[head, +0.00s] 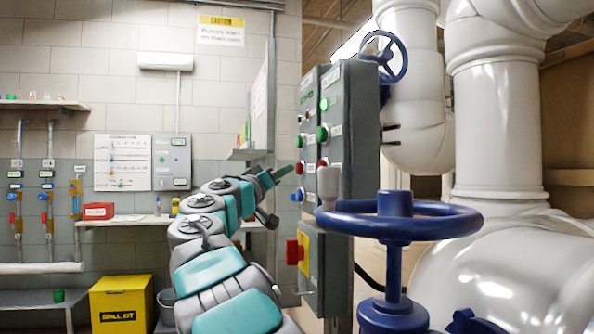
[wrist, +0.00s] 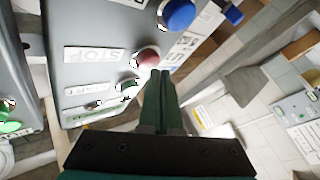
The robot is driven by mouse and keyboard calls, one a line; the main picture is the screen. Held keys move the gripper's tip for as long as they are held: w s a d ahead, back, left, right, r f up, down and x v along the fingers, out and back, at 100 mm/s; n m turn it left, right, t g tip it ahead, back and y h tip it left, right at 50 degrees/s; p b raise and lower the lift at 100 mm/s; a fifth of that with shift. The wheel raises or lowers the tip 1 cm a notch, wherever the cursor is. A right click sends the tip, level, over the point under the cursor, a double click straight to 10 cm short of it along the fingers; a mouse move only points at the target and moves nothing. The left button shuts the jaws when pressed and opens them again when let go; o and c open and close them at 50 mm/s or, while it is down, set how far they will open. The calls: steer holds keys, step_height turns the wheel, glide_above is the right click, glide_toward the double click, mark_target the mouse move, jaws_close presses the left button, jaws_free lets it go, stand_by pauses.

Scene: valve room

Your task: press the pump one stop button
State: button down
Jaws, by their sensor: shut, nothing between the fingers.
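Two grey control boxes stand side by side in the head view, the left box (head: 309,110) and the right box (head: 352,130). The left box carries a red button (head: 299,168), with a green button above and a blue button (head: 296,197) below. In the wrist view the red stop button (wrist: 147,58) sits beside a STOP label (wrist: 95,54), between a green START button (wrist: 127,86) and a blue button (wrist: 179,13). My gripper (head: 291,169) is shut and empty. Its fingertips (wrist: 161,73) are close to the red button; I cannot tell whether they touch. Pump number labels are unreadable.
A large blue handwheel (head: 400,219) stands in front of the boxes, with white pipes (head: 495,130) to the right. A lower box with a red knob on yellow (head: 297,252) is below. A wall shelf (head: 130,222) and yellow spill kit (head: 121,304) are at left.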

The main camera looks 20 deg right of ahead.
steer(key=shift+a, duration=0.3)
steer(key=a, duration=0.5)
stand_by(0.4)
steer(key=shift+a, duration=0.1)
stand_by(0.6)
